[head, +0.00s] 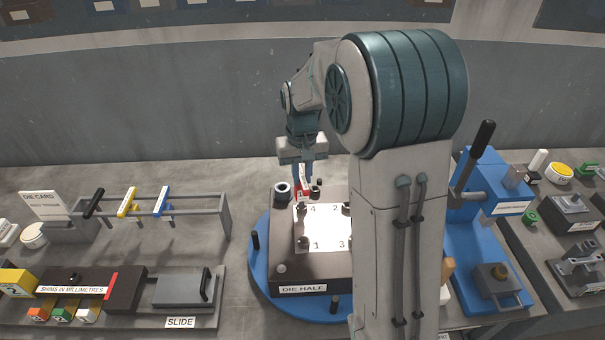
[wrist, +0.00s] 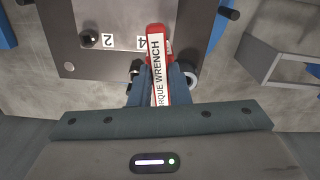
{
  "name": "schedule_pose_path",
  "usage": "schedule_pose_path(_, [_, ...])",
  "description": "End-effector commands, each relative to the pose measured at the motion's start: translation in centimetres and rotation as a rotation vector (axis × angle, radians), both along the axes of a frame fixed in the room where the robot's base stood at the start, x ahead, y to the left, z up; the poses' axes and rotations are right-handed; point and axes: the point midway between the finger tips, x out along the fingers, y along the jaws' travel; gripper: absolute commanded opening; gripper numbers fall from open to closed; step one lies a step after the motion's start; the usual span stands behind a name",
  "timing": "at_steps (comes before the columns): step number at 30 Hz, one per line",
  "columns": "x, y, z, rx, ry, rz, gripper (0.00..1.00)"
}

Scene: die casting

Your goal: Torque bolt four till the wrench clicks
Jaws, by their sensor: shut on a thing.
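My gripper (wrist: 158,88) is shut on the red torque wrench (wrist: 166,45), whose white label reads TORQUE WRENCH. In the head view the wrench (head: 302,191) shows as a small red and white piece at the far left corner of the die half (head: 275,241), close to the number 4. Bolt four (wrist: 136,68) is partly hidden beside my gripper in the wrist view. I cannot tell whether the wrench is seated on it. Bolt two (wrist: 89,36) stands near its number. Numbers 1 and 3 show at the near side in the head view.
The die half sits on a round blue turntable (head: 258,270) with black pegs. A rack with colored handles (head: 180,202), a shim box (head: 72,287) and a slide (head: 183,290) are at left. A blue lever press (head: 487,225) stands at right. My arm hides part of the middle.

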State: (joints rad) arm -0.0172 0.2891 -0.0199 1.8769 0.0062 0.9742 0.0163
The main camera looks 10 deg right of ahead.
Motion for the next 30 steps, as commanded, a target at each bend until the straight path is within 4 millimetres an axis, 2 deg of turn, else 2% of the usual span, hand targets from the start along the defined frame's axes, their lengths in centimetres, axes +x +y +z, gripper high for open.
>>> schedule_pose_path(2, [0.0,0.1,0.1,0.001,-0.001,-0.077,0.0])
schedule_pose_path(8, [0.0,0.0,0.1,0.001,-0.002,-0.085,0.0])
schedule_pose_path(15, [0.1,0.2,0.1,0.0,-0.002,-0.39,0.0])
schedule_pose_path(22, [0.1,0.1,0.0,0.001,-0.002,-0.273,0.0])
schedule_pose_path(30, [0.1,0.2,1.1,0.001,-0.001,-0.261,0.0])
